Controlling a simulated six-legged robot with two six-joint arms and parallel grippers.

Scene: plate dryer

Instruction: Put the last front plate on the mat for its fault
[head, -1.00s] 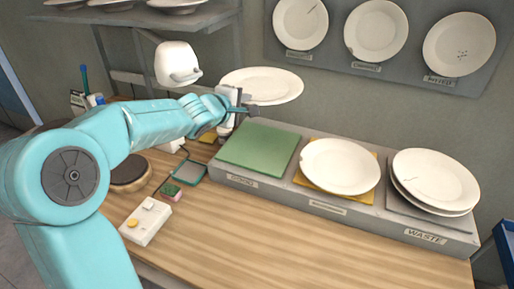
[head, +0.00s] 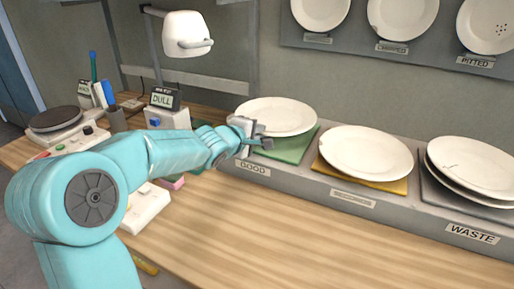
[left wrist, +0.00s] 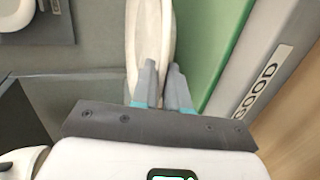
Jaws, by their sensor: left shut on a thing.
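My left gripper (head: 258,136) is shut on the near rim of a white plate (head: 277,116). The plate is roughly level over the green mat (head: 291,151) labelled GOOD and covers most of it. I cannot tell whether it touches the mat. The left wrist view shows the plate (left wrist: 150,40) edge-on between the fingers (left wrist: 164,88), beside the green mat (left wrist: 207,40). One white plate (head: 365,152) lies on the yellow mat (head: 398,186) labelled SECONDS. Stacked plates (head: 474,164) lie on the grey mat (head: 432,188) labelled WASTE. My right gripper is out of view.
A small display (head: 163,99) reads DULL. A lamp (head: 187,32) hangs behind the bench. Sample plates (head: 403,17) hang on a wall board, with labels including CHIPPED and PITTED. A scale-like device (head: 54,120) stands at left. The front wooden worktop (head: 270,235) is mostly clear.

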